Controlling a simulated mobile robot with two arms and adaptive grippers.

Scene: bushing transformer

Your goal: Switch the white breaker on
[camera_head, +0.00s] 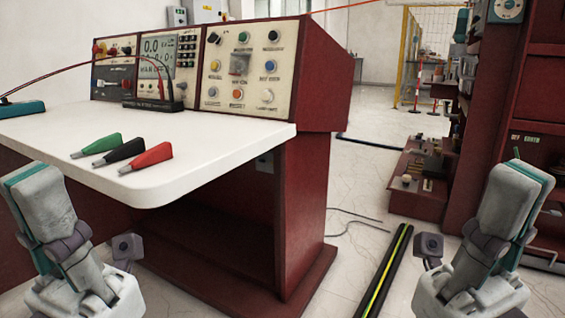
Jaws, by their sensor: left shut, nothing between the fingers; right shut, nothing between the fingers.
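I cannot pick out a white breaker for certain. The sloped control panel (243,68) on the maroon console holds several knobs and coloured buttons, too small to read. A pale box with a dial (505,9) is at the top right on the maroon cabinet. My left gripper (32,182) is at the lower left, in front of the table, shut and empty. My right gripper (527,180) is at the lower right, in front of the cabinet, shut and empty. Neither touches anything.
The white tabletop (215,150) carries green (103,144), black (120,151) and red (146,158) connectors and a meter (155,80). A black floor strip with yellow-green lines (385,275) runs between the console and the maroon cabinet (534,105). Open floor (365,150) lies beyond.

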